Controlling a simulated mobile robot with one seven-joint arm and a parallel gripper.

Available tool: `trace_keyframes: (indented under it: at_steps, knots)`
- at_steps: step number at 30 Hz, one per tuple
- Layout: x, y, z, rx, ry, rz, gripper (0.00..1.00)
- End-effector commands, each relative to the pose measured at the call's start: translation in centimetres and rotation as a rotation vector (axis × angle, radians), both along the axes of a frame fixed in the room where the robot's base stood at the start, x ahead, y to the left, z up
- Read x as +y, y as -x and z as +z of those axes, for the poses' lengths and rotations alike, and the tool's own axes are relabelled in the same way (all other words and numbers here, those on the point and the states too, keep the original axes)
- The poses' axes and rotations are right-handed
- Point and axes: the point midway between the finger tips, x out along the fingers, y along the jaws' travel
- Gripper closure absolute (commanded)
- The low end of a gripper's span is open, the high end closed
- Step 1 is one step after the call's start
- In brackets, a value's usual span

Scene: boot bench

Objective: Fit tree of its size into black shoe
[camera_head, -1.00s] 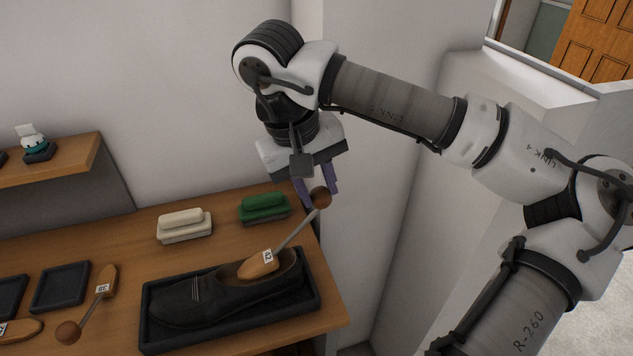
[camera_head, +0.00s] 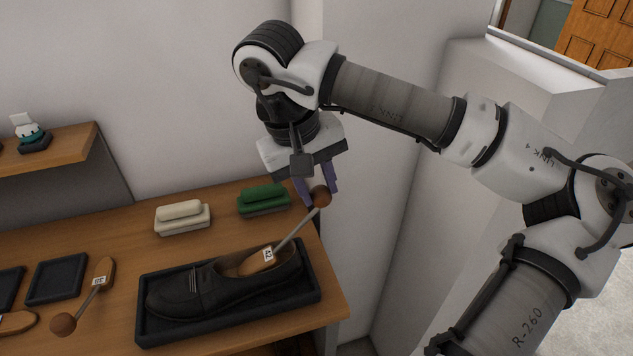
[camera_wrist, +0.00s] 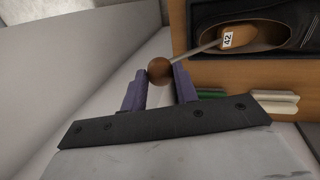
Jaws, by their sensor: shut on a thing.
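The black shoe (camera_head: 190,297) lies in a dark tray (camera_head: 240,322) on the wooden bench, its opening toward the right. A wooden shoe tree (camera_head: 254,263) with label 42 has its front part inside the shoe's opening; its toe end is hidden by the upper. Its rod slants up right to a brown ball knob (camera_head: 321,196). My gripper (camera_head: 318,190) is shut on that knob. In the wrist view, the purple fingers (camera_wrist: 160,82) stand on either side of the knob (camera_wrist: 160,70), and the labelled block (camera_wrist: 245,37) lies within the shoe (camera_wrist: 285,14).
Another shoe tree (camera_head: 99,279), labelled, perhaps 38, lies left of the tray. A part of a further one (camera_head: 16,322) shows at the left edge. Empty dark trays (camera_head: 57,279), a cream brush (camera_head: 182,216) and a green brush (camera_head: 263,199) are behind. A wall rises on the right.

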Motion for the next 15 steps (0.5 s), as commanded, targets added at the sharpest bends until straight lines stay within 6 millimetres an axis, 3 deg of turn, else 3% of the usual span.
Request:
trace_keyframes:
  at_steps: [15]
  knots:
    - [0.19, 0.07, -0.79, 0.008, -0.024, 0.002, 0.90]
